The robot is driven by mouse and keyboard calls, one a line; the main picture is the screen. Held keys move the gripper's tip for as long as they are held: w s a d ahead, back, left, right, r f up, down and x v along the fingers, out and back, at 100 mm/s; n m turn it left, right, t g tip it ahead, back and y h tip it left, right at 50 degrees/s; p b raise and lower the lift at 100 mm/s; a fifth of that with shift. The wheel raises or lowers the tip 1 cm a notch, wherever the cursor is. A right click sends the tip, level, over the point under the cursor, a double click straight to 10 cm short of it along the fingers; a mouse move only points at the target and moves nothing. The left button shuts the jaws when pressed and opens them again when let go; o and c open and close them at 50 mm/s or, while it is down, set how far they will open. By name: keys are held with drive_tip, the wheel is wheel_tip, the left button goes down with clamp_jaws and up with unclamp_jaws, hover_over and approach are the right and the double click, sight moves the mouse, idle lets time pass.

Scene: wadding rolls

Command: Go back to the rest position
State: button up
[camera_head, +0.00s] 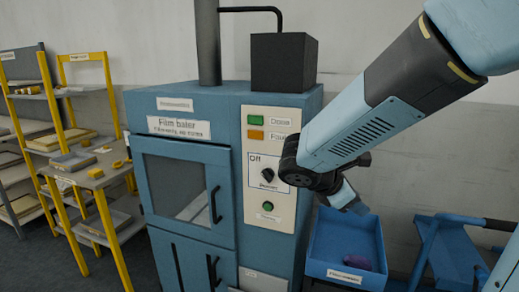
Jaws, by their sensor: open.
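My arm comes in from the upper right and reaches down across the front of the blue film baler (184,129). My gripper (356,206) is at the arm's end, small and partly hidden by the wrist. It is open, and I see nothing held in it. It is to the right of the baler's control panel (286,212) and appears above the blue bin (322,240). I cannot tell its exact height over the bin. The wrist covers part of the panel's right edge, beside the black knob (267,174).
The blue bin holds a purple item (357,261). A blue cart (449,250) with a handle stands at the right. Yellow-framed shelves (104,180) with several trays and small yellow pieces stand at the left. The baler's doors are shut. Dark floor shows at the lower left.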

drive_tip(key=s+r+m+t+y, duration=0.1)
drive_tip(key=s+r+m+y, duration=0.3)
drive_tip(key=m, duration=0.5)
drive_tip(key=s+r+m+y, duration=0.3)
drive_tip(key=s+m+y, duration=0.2)
drive_tip(key=s+m, duration=0.2)
drive_tip(key=d+m, duration=0.1)
drive_tip(key=m, duration=0.1)
drive_tip(key=shift+s+r+m+t, duration=0.3)
drive_tip(key=shift+r+m+t, duration=0.05)
drive_tip(key=shift+m+t, duration=0.05)
